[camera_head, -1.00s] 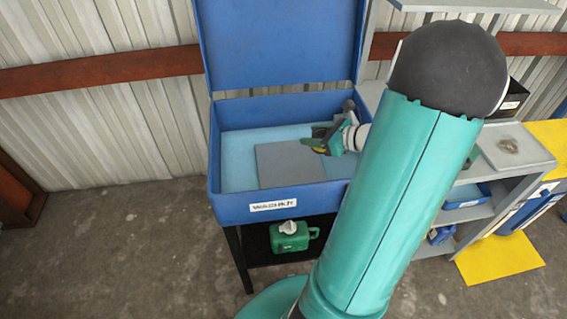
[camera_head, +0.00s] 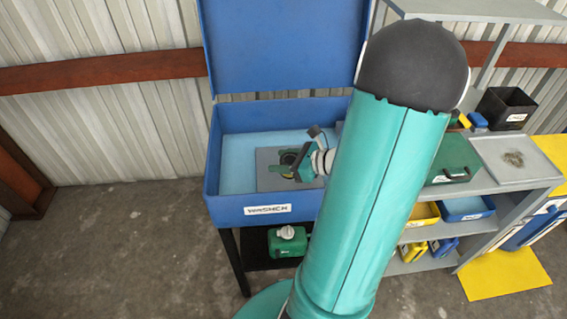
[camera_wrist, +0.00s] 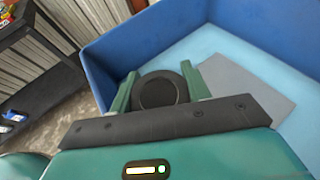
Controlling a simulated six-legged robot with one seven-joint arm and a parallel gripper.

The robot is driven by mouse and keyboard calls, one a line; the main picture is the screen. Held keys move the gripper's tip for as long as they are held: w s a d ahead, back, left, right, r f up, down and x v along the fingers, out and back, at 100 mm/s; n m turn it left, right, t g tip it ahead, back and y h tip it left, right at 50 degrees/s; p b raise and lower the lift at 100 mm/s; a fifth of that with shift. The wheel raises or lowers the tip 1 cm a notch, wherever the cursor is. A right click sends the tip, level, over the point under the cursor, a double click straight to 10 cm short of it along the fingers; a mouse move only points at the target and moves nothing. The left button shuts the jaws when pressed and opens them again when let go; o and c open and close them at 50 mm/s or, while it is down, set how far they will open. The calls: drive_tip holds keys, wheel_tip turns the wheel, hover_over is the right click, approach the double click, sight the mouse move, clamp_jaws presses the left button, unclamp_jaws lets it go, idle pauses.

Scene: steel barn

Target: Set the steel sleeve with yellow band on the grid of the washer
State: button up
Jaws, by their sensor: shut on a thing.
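The washer (camera_head: 224,208) is a blue tub with its lid raised and a light blue inside. Its grid (camera_head: 265,183) appears as a flat grey plate in the tub; it also shows in the wrist view (camera_wrist: 245,88). My gripper (camera_head: 288,163) is over the grid in the head view. In the wrist view my gripper (camera_wrist: 160,90) is shut on the sleeve (camera_wrist: 158,92), a dark round piece with its ring-shaped end facing the camera. The yellow band is hard to make out. I cannot tell the sleeve's height above the grid.
A green can (camera_head: 288,243) stands on the shelf under the washer. To the right, a grey bench (camera_head: 515,160) bears a green case (camera_head: 455,160) and a black bin (camera_head: 506,108). The raised lid (camera_head: 285,45) and the tub walls bound the space around the grid.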

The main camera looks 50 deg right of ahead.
drive_tip(key=w+d+f, duration=0.8)
drive_tip(key=shift+w+d+f, duration=0.2)
drive_tip(key=shift+f, duration=0.15)
drive_tip(key=shift+d+f, duration=0.1)
drive_tip(key=shift+f, duration=0.1)
drive_tip(key=shift+w+d+f, duration=0.1)
drive_tip(key=shift+f, duration=0.75)
drive_tip(key=shift+w+d+f, duration=0.1)
drive_tip(key=shift+f, duration=0.7)
drive_tip(key=shift+f, duration=0.1)
drive_tip(key=o, duration=1.1)
drive_tip(key=shift+o, duration=0.2)
